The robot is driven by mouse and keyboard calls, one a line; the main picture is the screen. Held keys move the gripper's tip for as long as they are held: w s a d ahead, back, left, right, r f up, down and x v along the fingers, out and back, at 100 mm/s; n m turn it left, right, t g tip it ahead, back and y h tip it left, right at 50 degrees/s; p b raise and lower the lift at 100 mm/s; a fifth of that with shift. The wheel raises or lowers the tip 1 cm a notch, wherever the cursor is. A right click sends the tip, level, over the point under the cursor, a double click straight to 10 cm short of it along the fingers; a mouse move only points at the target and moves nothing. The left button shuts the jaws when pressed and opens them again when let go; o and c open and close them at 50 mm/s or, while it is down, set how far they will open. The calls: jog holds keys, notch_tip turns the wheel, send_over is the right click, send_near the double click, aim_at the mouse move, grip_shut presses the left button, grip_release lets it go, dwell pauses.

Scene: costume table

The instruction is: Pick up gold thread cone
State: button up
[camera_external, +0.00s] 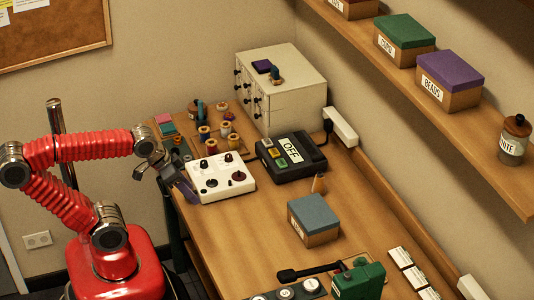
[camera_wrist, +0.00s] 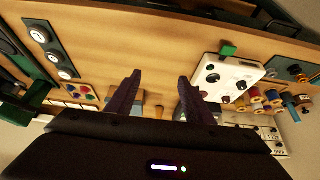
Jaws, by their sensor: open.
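A small tan-gold cone (camera_external: 318,183) stands upright on the table between the black OFF box and the blue-lidded box; it looks like the gold thread cone. In the wrist view, a small tan shape (camera_wrist: 159,112) between the finger bases, farther off, seems to be the same thing. My gripper (camera_external: 181,187) is at the table's left edge beside the white control box, well apart from the cone. In the wrist view its two dark fingers (camera_wrist: 160,78) are spread with nothing between them.
The white control box (camera_external: 221,177) and black OFF box (camera_external: 291,156) stand between my gripper and the cone's area. The blue-lidded box (camera_external: 314,219) is just in front of the cone. Several thread spools (camera_external: 205,133) stand by the drawer cabinet (camera_external: 290,85). Bare tabletop (camera_external: 250,235) lies left of the blue-lidded box.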

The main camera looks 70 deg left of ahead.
jog(key=w+d+r+t+h, duration=0.1)
jog(key=w+d+t, duration=0.25)
jog(key=w, duration=0.75)
jog(key=w+d+r+t+h, duration=0.15)
jog(key=w+d, duration=0.35)
jog(key=w, duration=0.6)
jog(key=w+a+f+n+y, duration=0.2)
jog(key=w+a+f+y, duration=0.1)
jog(key=w+f+y, duration=0.1)
jog(key=w+a+f+n+t+y, duration=0.1)
jog(key=w+a+f+n+y, duration=0.1)
jog(key=w+a+f+y, duration=0.2)
jog(key=w+f, duration=0.1)
jog(key=w, duration=0.2)
jog(key=shift+w+n+t, duration=0.3)
jog(key=shift+n, duration=0.1)
jog(key=shift+f, duration=0.1)
send_near(318, 176)
jog(key=shift+x, duration=2)
jog(key=shift+f, duration=0.1)
